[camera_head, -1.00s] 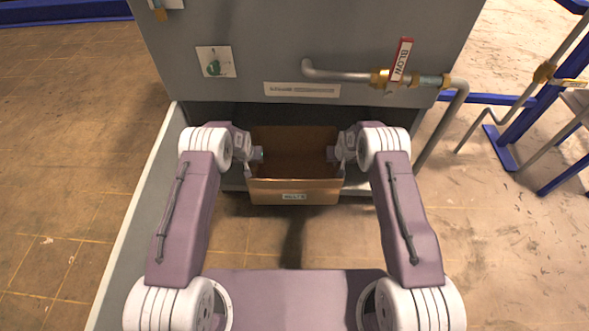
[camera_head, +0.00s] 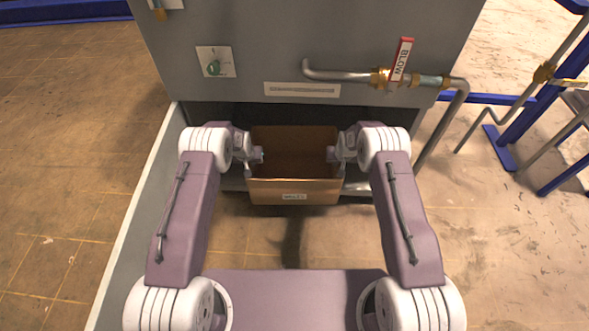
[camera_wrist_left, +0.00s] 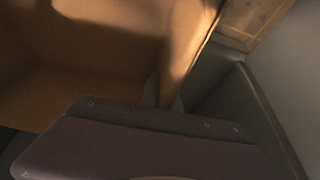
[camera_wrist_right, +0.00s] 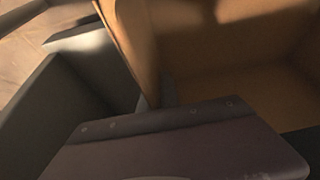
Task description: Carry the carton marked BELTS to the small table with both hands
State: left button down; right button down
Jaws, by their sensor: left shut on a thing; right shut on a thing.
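The open brown carton (camera_head: 294,186) is between my two arms in the head view, in front of the grey cabinet's lower opening. A small pale label is on its near face; its lettering is too small to read surely. My left gripper (camera_head: 256,155) is shut on the carton's left wall. My right gripper (camera_head: 334,154) is shut on its right wall. The carton's inside looks empty. In the left wrist view the carton wall (camera_wrist_left: 185,45) runs down to the jaws; the right wrist view shows the opposite wall (camera_wrist_right: 135,40) likewise. The fingertips are mostly hidden.
The grey cabinet (camera_head: 300,50) stands right behind the carton, with a pipe and red-handled valve (camera_head: 402,60) on its front. A grey panel (camera_head: 140,215) runs along the left. Blue frame posts (camera_head: 500,148) stand at right. No small table is clearly identifiable.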

pick_arm(q)
jog(key=shift+r, duration=0.1)
pick_arm(e)
jog(key=shift+r, duration=0.1)
dwell(0.6)
